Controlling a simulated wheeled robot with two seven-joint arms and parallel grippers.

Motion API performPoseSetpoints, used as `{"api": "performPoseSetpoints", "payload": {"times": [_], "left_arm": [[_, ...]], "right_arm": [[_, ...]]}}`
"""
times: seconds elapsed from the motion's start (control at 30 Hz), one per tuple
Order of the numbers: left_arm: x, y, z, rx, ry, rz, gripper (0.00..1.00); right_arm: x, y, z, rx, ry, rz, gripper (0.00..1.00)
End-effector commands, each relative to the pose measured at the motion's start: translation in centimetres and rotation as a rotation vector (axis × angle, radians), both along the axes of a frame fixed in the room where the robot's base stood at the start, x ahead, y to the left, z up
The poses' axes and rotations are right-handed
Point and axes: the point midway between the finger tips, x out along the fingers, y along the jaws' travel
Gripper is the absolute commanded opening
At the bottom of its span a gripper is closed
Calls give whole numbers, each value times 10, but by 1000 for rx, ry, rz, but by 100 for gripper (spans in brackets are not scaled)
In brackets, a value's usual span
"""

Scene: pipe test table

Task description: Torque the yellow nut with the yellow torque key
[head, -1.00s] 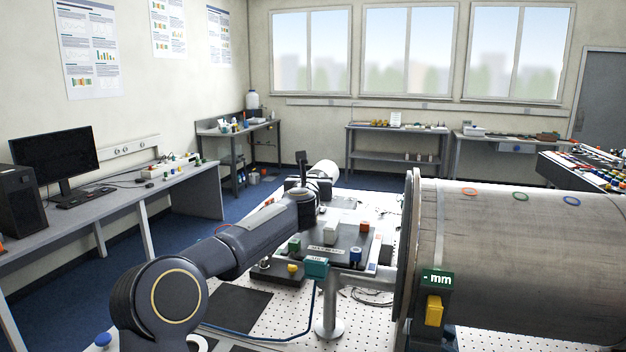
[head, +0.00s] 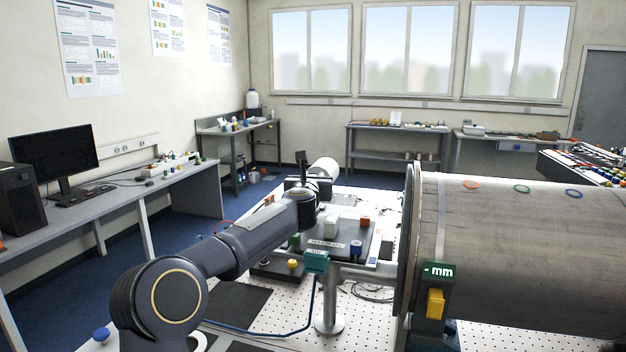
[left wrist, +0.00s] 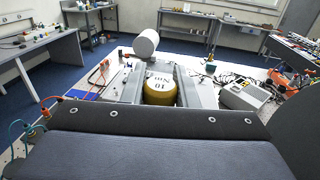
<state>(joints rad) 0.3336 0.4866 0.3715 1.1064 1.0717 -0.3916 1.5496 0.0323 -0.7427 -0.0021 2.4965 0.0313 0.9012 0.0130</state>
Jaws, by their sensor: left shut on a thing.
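My left gripper (left wrist: 160,88) is shut on the yellow torque key (left wrist: 160,93), whose rounded top with dark "10 Nm" lettering shows between the two grey fingers in the left wrist view. In the head view my left gripper (head: 308,185) is at the far end of my arm, beyond the board, and my wrist hides the key. A small yellow piece (head: 292,263) sits at the near left corner of the dark board; it may be the yellow nut, but it is too small to tell. My right gripper is not in view.
The dark board (head: 342,247) carries green, orange and blue pieces and a white block. A white cylinder (left wrist: 146,42) lies beyond my gripper.

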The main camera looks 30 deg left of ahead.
Motion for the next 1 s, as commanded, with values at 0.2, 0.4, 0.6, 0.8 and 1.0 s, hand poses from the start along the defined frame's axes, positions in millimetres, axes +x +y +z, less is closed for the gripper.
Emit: {"api": "performPoseSetpoints", "payload": {"times": [0.2,0.4,0.6,0.8,1.0], "left_arm": [[0,1,0,0,-1,-21,0],[0,-1,0,0,-1,-71,0],[0,0,0,0,-1,-92,0],[1,-3,-1,1,-2,-118,0],[1,-2,0,0,-1,-53,0]], "right_arm": [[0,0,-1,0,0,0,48],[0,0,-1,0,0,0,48],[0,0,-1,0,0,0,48],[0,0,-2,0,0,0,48],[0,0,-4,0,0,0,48]]}}
